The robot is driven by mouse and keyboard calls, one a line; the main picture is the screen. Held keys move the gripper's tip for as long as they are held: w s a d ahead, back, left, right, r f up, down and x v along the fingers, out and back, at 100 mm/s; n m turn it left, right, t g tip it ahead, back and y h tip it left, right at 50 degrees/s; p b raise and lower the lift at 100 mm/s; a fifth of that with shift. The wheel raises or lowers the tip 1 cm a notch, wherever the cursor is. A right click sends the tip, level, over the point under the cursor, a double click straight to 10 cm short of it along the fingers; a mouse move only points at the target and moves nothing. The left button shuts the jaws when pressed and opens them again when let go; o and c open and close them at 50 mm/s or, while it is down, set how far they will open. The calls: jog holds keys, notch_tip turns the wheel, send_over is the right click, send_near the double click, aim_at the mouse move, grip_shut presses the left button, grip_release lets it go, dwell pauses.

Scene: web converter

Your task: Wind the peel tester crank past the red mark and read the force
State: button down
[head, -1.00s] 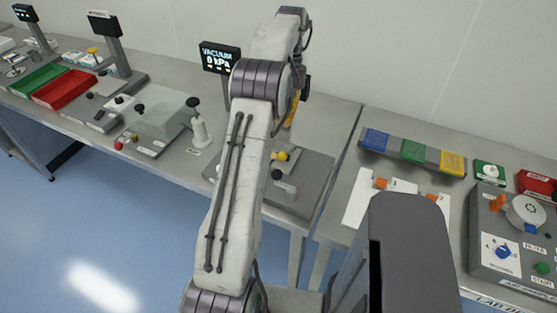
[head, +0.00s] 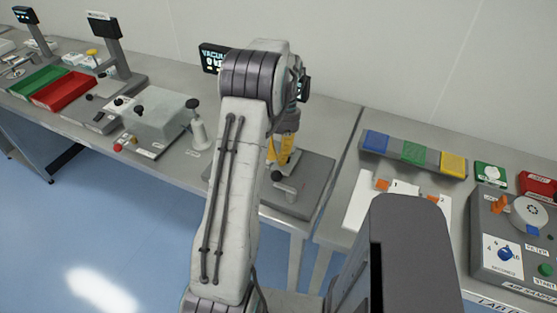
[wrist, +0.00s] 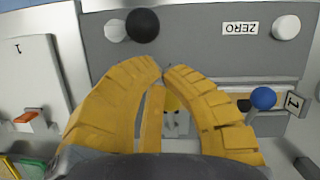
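The peel tester is not clearly labelled in view. A grey bench device (head: 316,180) lies below my gripper, with a black knob (head: 276,175) on a white fitting (head: 287,186). In the wrist view the black knob (wrist: 142,25) is beyond the fingertips, apart from them. I cannot tell which part is the crank. My gripper (wrist: 164,71) has yellow fingers whose tips nearly meet, with no held object clearly visible. A small yellow part (wrist: 171,103) shows behind the fingers. I see no red mark. A dark display (head: 304,90) is mostly hidden behind my arm, its reading illegible.
A vacuum display (head: 213,57) is partly covered by my arm. A ZERO label (wrist: 240,28) sits near a white knob (wrist: 286,27); a blue knob (wrist: 263,98) is at right. Red (head: 65,91) and green (head: 38,79) trays stand left. A console (head: 500,270) stands right.

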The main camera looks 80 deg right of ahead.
jog(key=shift+a+f, duration=0.1)
jog(key=shift+a, duration=0.5)
jog(key=shift+w, duration=0.2)
